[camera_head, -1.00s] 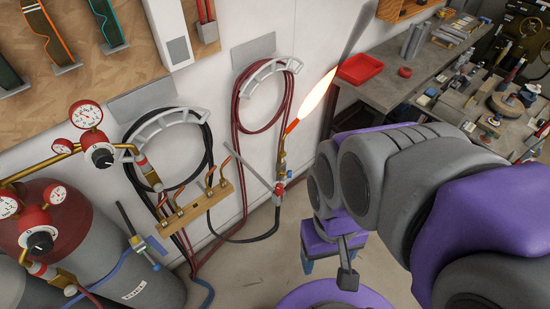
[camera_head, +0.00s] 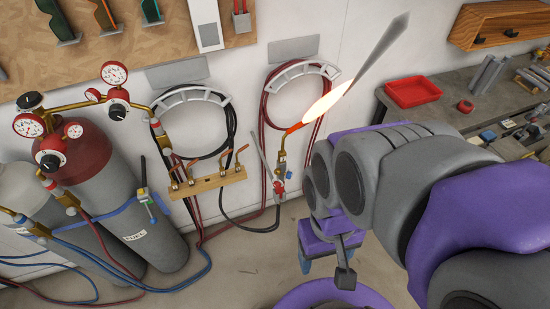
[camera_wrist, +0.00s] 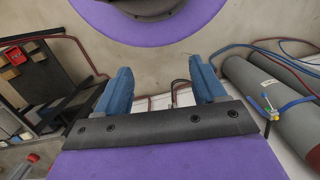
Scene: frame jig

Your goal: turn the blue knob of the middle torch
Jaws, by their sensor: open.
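A lit torch (camera_head: 281,158) hangs beside a wooden rack on the white wall, its orange-white flame (camera_head: 325,103) pointing up and right. A small blue knob (camera_head: 289,174) and a red knob (camera_head: 278,187) show at its lower end. Several copper torch tips (camera_head: 206,174) stand on the wooden rack (camera_head: 210,185) to its left; their knobs are too small to tell, and I cannot tell which torch is the middle one. My gripper (camera_wrist: 163,82) is open and empty, its blue fingers apart. In the head view it hangs low, right of and below the lit torch.
Grey gas cylinders (camera_head: 150,225) with gauges (camera_head: 115,73) stand at left, strapped in blue. Hoses (camera_head: 235,120) loop on wall hangers and trail on the floor. A workbench (camera_head: 455,110) with a red tray (camera_head: 413,92) is at right. The floor below the rack is partly clear.

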